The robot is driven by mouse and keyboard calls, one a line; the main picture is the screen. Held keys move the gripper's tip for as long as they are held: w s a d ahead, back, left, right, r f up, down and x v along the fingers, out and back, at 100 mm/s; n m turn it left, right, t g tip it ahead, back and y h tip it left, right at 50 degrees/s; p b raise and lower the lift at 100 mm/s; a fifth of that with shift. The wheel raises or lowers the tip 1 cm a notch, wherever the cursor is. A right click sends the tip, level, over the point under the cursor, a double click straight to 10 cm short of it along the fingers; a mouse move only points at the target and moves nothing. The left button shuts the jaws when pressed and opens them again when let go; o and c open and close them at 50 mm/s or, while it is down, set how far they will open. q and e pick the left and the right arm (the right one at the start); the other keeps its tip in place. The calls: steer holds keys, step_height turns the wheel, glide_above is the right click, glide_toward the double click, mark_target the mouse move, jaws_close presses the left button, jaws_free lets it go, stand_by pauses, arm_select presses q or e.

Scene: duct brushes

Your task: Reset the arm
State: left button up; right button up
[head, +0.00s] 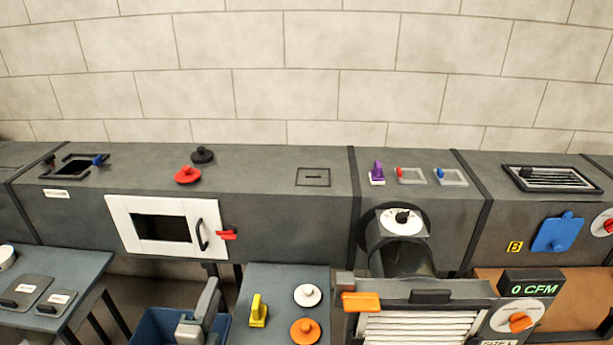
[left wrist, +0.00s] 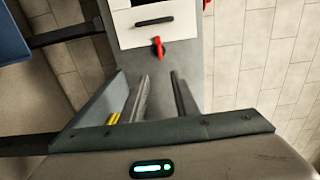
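My left gripper (head: 202,314) shows at the bottom of the head view, in front of the duct and over the blue bin (head: 160,325). In the left wrist view its two fingers (left wrist: 160,85) stand apart with nothing between them. Beyond them, the left wrist view shows the white access door (left wrist: 145,20) with a dark handle and a red latch (left wrist: 157,46). In the head view this door (head: 122,222) is framed on the duct front, with a dark window. My right gripper is in neither view.
A small table holds a yellow-handled piece (head: 258,311), a white knob disc (head: 307,295) and an orange one (head: 305,331). A filter box (head: 425,292) with a "0 CFM" display stands at right. A side table (head: 72,269) holds flat plates. Black and red knobs sit on the duct top.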

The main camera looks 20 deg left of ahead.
arm_select(q)
steer(key=s+d+f+n+g+h, duration=0.1)
steer(key=s+d+f+n+g, duration=0.35)
steer(key=s, duration=0.45)
steer(key=s+d+f+n+g+h, duration=0.2)
steer(key=s+d+f+n+g, duration=0.25)
steer(key=s, duration=0.35)
steer(key=s+d+f+n+g+h, duration=0.1)
steer(key=s+d+f+n+g, duration=0.4)
steer(key=s, duration=0.4)
steer(key=w+d+f+t+h, duration=0.1)
steer(key=w+d+f, duration=0.15)
steer(key=f, duration=0.75)
steer(key=w+d+f+t, duration=0.1)
steer(key=w+f, duration=0.3)
steer(key=f, duration=0.7)
steer(key=s+d+f, duration=0.1)
steer(key=s+f, duration=0.1)
steer(key=f, duration=0.6)
steer(key=s+d+f+m+t, duration=0.1)
steer(key=s+f, duration=0.2)
steer(key=f, duration=0.4)
steer(key=shift+f+h, duration=0.4)
steer(key=shift+d, duration=0.1)
